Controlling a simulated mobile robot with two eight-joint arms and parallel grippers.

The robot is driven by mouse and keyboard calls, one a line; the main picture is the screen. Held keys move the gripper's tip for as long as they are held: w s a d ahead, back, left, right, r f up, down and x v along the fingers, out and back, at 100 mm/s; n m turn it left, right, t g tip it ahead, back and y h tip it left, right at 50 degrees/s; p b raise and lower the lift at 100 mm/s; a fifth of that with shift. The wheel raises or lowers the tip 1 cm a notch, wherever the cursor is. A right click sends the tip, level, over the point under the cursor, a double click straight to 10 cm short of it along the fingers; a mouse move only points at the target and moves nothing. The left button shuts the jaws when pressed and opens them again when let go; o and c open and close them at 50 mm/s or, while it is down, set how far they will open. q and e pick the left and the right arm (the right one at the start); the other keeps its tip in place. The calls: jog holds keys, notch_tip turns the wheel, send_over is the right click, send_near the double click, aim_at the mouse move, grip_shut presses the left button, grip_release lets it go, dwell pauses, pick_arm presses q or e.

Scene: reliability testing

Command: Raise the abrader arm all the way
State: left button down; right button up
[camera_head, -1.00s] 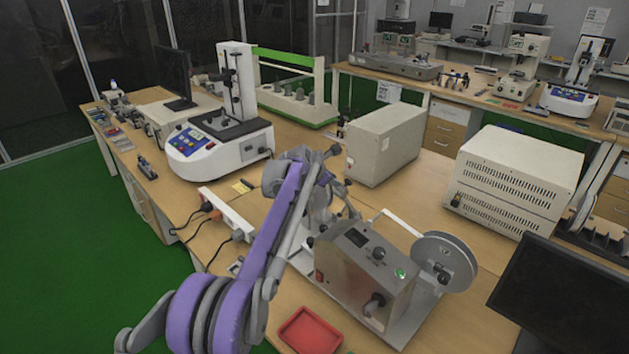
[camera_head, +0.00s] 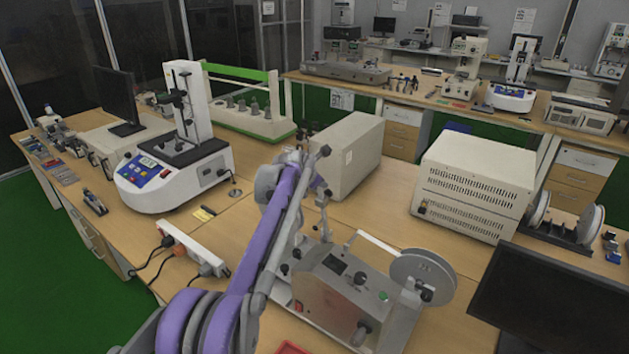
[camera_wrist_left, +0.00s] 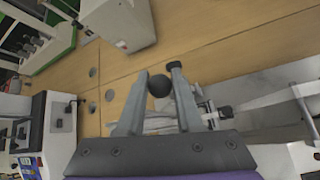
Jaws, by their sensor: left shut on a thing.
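The abrader (camera_head: 335,300) is a grey metal box on a base plate, with a round grey wheel (camera_head: 424,277) at its right and a lit green button on its sloped panel. My left arm reaches across it, and my left gripper (camera_head: 321,190) is above the machine's back left part. In the left wrist view, the gripper (camera_wrist_left: 159,72) has a black ball knob (camera_wrist_left: 159,87) between its fingers. A thin metal rod (camera_head: 325,222) stands just below the gripper; its link to the knob is partly hidden. My right gripper is out of view.
A beige box (camera_head: 347,155) stands behind the abrader, with a vented cabinet (camera_head: 475,190) to its right. A white power strip (camera_head: 193,247) lies to the left. A dark monitor (camera_head: 545,300) fills the front right. Bare tabletop shows between them.

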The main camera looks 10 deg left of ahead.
pick_arm(q)
jog(key=shift+w, duration=0.1)
jog(key=c, duration=0.9)
grip_release()
jog(key=shift+c, duration=0.2)
jog(key=o, duration=0.3)
jog(key=shift+w+f, duration=0.15)
jog(key=shift+w, duration=0.05)
jog(key=shift+o, duration=0.2)
jog(key=shift+s, duration=0.15)
jog(key=b+v, duration=0.1)
jog(key=v, duration=0.9)
jog(key=shift+s+r, duration=0.25)
jog(key=shift+r, duration=0.1)
jog(key=shift+f, duration=0.1)
